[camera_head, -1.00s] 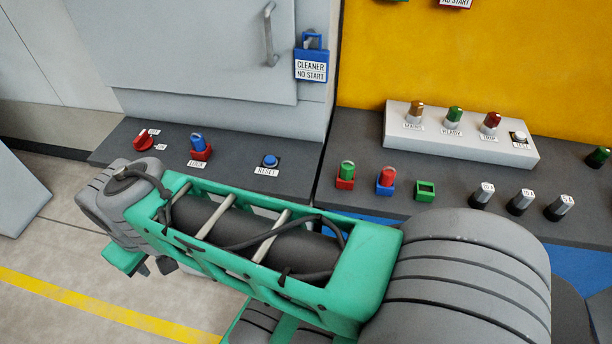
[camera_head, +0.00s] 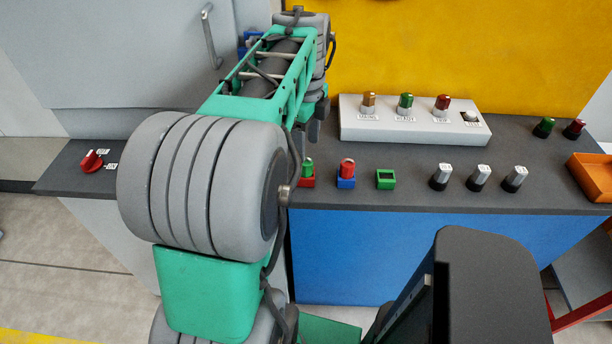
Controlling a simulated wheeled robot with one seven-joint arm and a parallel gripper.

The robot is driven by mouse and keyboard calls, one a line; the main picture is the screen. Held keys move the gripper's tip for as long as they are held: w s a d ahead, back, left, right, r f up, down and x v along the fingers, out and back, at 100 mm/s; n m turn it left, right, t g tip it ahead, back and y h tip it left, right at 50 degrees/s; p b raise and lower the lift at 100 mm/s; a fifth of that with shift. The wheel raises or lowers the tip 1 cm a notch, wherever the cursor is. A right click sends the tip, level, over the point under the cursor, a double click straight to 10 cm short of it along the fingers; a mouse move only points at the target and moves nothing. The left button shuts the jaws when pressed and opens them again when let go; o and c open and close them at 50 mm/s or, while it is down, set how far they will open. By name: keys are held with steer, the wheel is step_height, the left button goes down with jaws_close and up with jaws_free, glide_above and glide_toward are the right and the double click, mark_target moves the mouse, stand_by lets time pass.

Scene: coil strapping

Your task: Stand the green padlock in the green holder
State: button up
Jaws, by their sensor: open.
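My gripper (camera_head: 317,122) points down from the end of the arm, above and behind the green piece in the picture. It is open and seems to hold nothing; its fingers are small and partly hidden.
A red piece (camera_head: 347,168) stands in a blue holder (camera_head: 346,183) between the red and green holders. Several silver-topped knobs (camera_head: 478,178) stand to the right. A raised white switch box (camera_head: 415,126) is behind. An orange bin (camera_head: 592,176) is at the far right.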

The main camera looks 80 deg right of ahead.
mark_target(306, 163)
step_height(306, 163, down, 7)
steer(key=shift+d+r+p, duration=0.1)
steer(key=shift+d+p, duration=0.05)
steer(key=shift+p, duration=0.2)
jaws_close()
stand_by(0.4)
